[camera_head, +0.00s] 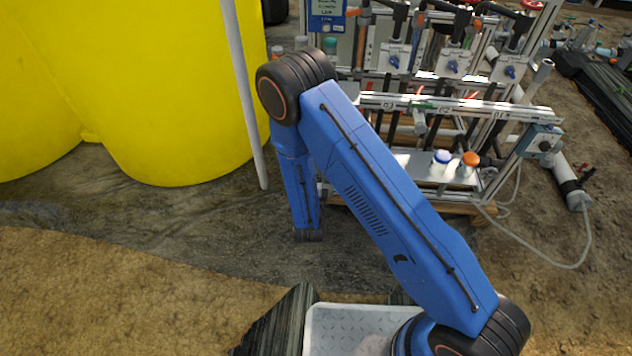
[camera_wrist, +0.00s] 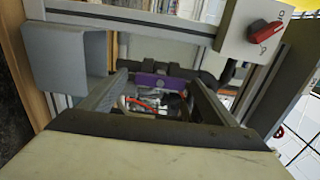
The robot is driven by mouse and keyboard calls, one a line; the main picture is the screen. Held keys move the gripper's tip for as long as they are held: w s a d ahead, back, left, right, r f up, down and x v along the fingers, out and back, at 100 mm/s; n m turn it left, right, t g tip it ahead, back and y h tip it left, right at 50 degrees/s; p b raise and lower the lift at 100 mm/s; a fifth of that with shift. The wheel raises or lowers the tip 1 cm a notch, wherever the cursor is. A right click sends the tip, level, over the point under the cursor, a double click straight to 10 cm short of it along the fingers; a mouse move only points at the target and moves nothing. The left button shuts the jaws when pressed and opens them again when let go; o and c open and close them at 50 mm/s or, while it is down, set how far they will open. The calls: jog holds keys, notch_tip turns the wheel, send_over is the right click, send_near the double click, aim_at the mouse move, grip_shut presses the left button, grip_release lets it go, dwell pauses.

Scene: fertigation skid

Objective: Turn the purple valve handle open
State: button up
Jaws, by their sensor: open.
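The purple valve handle (camera_wrist: 152,82) shows in the middle of the wrist view, with dark pipe parts around it. My gripper (camera_wrist: 160,79) is open, with one finger on each side of the handle in the picture. The handle appears between or just beyond the fingertips; I cannot tell whether either finger touches it. In the head view the purple handle and my gripper do not show; my blue arm stands in front of the skid's left part.
In the wrist view, a grey box (camera_wrist: 68,55) is at left and a box with a red rotary switch (camera_wrist: 266,33) at upper right. The head view shows a yellow tank (camera_head: 180,110), a white pole (camera_head: 244,95), the skid's rail (camera_head: 460,106) and a loose grey hose (camera_head: 545,262).

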jog(key=s, duration=1.7)
jog(key=shift+a, duration=0.3)
jog(key=w+d+r+m+g+h, duration=0.1)
jog(key=w+d+r+m+h, duration=0.3)
jog(key=d+r+m+h, duration=0.35)
jog(key=s+d+r+m+g+h, duration=0.25)
jog(key=d+r+m+g, duration=0.45)
jog(key=d+m, duration=0.4)
jog(key=s+d+r+m+g+h, duration=0.25)
jog(key=d+r+m+g, duration=0.25)
jog(key=d+r+m, duration=0.55)
jog(key=s+d+r+m+g+y, duration=0.4)
jog(key=s+d+m+g+y, duration=0.15)
jog(key=s+d+m, duration=0.5)
jog(key=s+a+r+m+t+y, duration=0.5)
jog(key=s+r+m+y, duration=0.2)
jog(key=m, duration=0.7)
jog(key=shift+s+a+r+y, duration=0.3)
jog(key=shift+s+r, duration=0.15)
jog(key=shift+r, duration=0.45)
